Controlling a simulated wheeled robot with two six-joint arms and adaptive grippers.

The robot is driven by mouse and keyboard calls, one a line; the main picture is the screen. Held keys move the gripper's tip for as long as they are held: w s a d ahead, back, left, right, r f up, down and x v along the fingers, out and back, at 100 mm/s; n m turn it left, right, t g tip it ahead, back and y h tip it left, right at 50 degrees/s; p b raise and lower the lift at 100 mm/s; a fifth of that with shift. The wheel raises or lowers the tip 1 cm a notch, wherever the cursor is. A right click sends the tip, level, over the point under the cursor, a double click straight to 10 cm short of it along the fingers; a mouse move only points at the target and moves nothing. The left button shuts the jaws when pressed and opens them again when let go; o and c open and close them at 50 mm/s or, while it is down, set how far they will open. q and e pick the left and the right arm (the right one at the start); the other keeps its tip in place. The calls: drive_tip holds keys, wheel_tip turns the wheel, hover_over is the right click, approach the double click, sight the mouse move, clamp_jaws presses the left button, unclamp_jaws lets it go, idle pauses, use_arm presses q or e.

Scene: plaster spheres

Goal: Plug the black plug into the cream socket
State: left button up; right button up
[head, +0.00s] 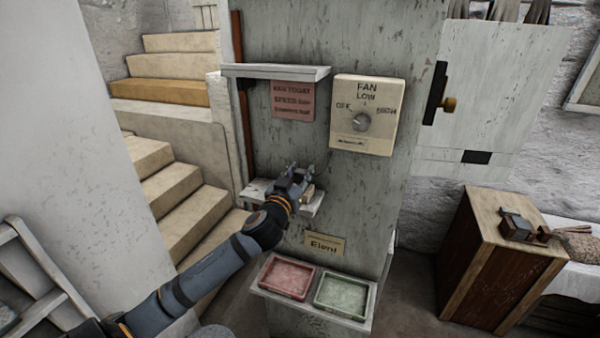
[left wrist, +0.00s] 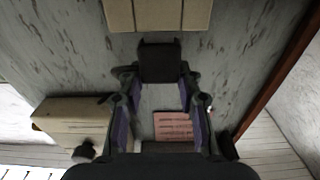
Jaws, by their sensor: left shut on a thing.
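My left gripper (head: 300,180) is in front of the grey panel, just above a small ledge (head: 257,188). In the left wrist view its fingers (left wrist: 158,80) are shut on a dark block, which looks like the black plug (left wrist: 160,62). In the head view the gripper hides the plug. A small tan block (head: 308,194) shows beside the gripper at the ledge; I cannot tell whether it is the cream socket. No socket opening can be made out. My right gripper is not in view.
A cream fan control box (head: 364,115) is on the panel, right of a red sign (head: 293,101). An upper shelf (head: 275,72) juts out above. Red (head: 287,277) and green (head: 341,295) trays sit on the bottom shelf. A wooden cabinet (head: 500,255) stands at the right.

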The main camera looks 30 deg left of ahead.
use_arm(q)
drive_tip(key=shift+f+b, duration=0.6)
drive_tip(key=shift+f, duration=0.2)
drive_tip(key=o, duration=1.2)
drive_tip(key=shift+o, duration=0.2)
drive_tip(key=shift+r, duration=0.1)
drive_tip(key=shift+r+p, duration=2)
drive_tip(key=shift+r, duration=0.05)
drive_tip(key=shift+f, duration=0.1)
